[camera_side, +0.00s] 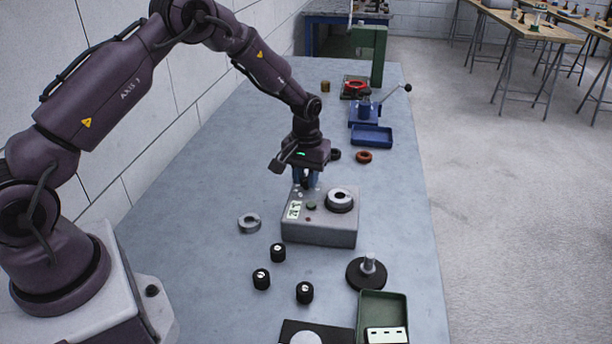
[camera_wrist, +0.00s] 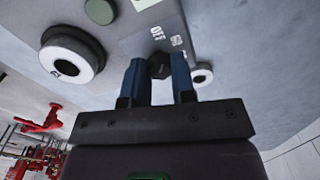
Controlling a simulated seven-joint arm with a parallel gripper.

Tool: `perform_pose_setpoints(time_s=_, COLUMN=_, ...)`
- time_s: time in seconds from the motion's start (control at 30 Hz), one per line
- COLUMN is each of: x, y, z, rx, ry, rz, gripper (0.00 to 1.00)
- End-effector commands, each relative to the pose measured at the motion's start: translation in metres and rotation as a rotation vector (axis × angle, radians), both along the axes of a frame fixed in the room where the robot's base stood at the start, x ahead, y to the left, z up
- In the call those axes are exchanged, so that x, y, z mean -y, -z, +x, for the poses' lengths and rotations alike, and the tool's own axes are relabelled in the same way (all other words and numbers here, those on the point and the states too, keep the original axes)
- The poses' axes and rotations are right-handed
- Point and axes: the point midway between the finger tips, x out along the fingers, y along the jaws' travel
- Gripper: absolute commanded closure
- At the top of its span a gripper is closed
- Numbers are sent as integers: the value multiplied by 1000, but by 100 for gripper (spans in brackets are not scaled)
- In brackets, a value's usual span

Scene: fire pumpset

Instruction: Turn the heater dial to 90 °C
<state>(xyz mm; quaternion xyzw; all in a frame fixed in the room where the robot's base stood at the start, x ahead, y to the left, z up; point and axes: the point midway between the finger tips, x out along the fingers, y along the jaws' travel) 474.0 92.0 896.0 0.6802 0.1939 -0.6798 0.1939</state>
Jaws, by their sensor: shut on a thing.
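The heater is a grey box (camera_side: 320,232) in the middle of the bench. It has a pale label plate (camera_side: 294,210), a round green button (camera_side: 311,206) and a dark ring with a pale centre (camera_side: 340,200) on top. My gripper (camera_side: 306,183) points down at the back left of its top face. In the wrist view the dark dial (camera_wrist: 159,66) sits between the two blue fingers of my gripper (camera_wrist: 157,75), which are shut on it. Marks reading "OFF" show beside the dial; its pointer and the set temperature cannot be made out.
A loose grey ring (camera_side: 249,223) lies left of the heater. Several black knobs (camera_side: 278,252) stand in front. A black disc with a post (camera_side: 367,271) and a green tray (camera_side: 382,310) are at the front right. A blue tray (camera_side: 372,136) stands behind.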

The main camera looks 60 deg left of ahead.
Motion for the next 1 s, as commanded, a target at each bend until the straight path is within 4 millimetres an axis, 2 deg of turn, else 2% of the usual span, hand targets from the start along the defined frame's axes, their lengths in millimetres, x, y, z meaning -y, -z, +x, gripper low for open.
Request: perform_pose_setpoints(time_s=1.0, x=0, y=-1, z=-1, rx=-3, ry=958, rz=-2, gripper=99)
